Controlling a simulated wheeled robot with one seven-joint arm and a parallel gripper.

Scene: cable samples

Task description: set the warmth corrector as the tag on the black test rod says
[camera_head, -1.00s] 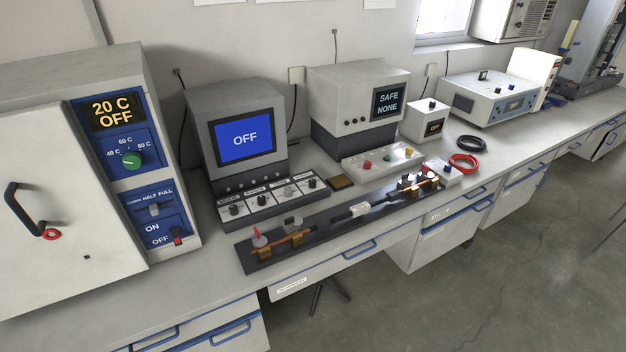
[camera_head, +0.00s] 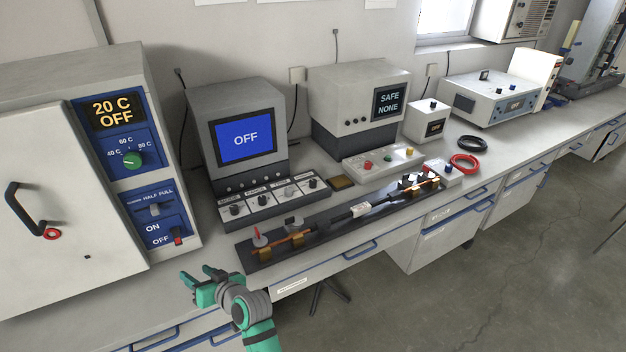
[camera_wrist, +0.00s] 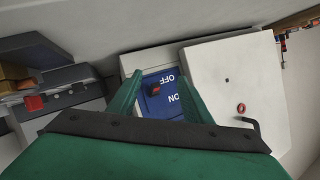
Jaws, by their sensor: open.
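The black test rod (camera_head: 341,217) lies along a dark base (camera_head: 263,262) on the bench, with copper-coloured parts at its ends. A white tag (camera_head: 361,210) is on it; its writing is too small to read. A control box (camera_head: 273,210) with several labelled dials stands behind it, below a blue screen (camera_head: 245,139) reading OFF. I cannot tell which dial is the warmth corrector. My gripper (camera_head: 198,276) is open and empty, in front of the bench edge, left of the rod. In the wrist view my open gripper (camera_wrist: 160,78) frames the oven's red switch (camera_wrist: 154,90).
The oven (camera_head: 62,190) at left reads 20 C OFF, with a green knob (camera_head: 132,161). A tester (camera_head: 388,103) reads SAFE NONE. Red (camera_head: 466,164) and black (camera_head: 471,143) cable coils lie at right.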

